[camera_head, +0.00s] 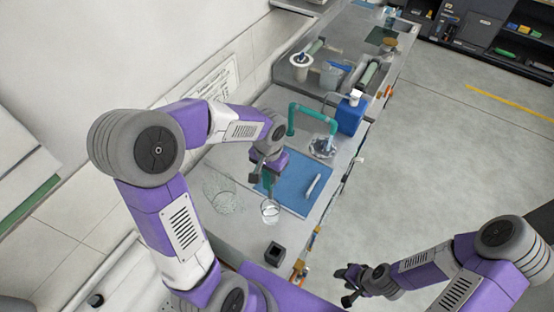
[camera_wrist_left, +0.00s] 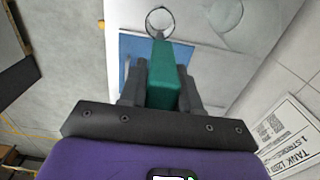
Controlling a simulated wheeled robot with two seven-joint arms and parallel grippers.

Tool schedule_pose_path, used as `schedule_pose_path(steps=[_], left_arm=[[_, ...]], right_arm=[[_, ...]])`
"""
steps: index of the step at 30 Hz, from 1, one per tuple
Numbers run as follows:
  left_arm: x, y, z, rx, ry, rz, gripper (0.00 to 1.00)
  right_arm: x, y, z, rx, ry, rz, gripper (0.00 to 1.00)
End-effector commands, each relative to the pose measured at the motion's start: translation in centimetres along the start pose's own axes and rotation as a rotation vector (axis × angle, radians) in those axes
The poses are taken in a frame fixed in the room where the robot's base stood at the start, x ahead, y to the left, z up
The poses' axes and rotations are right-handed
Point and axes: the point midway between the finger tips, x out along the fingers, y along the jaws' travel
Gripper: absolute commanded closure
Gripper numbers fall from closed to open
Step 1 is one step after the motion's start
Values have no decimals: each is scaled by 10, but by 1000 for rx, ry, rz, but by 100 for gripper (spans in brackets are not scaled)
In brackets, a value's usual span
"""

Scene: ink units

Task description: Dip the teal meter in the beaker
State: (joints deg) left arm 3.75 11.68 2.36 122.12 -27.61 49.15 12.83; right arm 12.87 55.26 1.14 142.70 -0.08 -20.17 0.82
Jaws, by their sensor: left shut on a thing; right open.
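The teal meter (camera_wrist_left: 164,75) is held upright between the dark fingers of my left gripper (camera_wrist_left: 161,88), which is shut on it. In the head view my left gripper (camera_head: 266,176) is over the blue mat, and the meter is mostly hidden there. The clear glass beaker (camera_head: 270,211) stands on the bench just in front of the gripper. My right gripper (camera_head: 352,284) is open and empty, off the bench at lower right.
The blue mat (camera_head: 300,200) bears a pale stick-like object (camera_head: 313,186). A wide clear glass vessel (camera_head: 226,202) stands left of the beaker and a black square holder (camera_head: 275,251) in front. A teal pipe (camera_head: 291,118) and blue container (camera_head: 350,117) stand behind.

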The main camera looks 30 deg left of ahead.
Motion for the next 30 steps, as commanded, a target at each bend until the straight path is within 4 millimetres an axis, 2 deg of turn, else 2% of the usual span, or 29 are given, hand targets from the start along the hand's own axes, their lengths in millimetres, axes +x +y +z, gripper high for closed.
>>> schedule_pose_path(steps=[8,30], left_arm=[[15,0,0,0,0,0,100],[89,0,0,1,0,0,100]], right_arm=[[11,4,0,0,-1,0,57],[68,26,-3,0,0,0,57]])
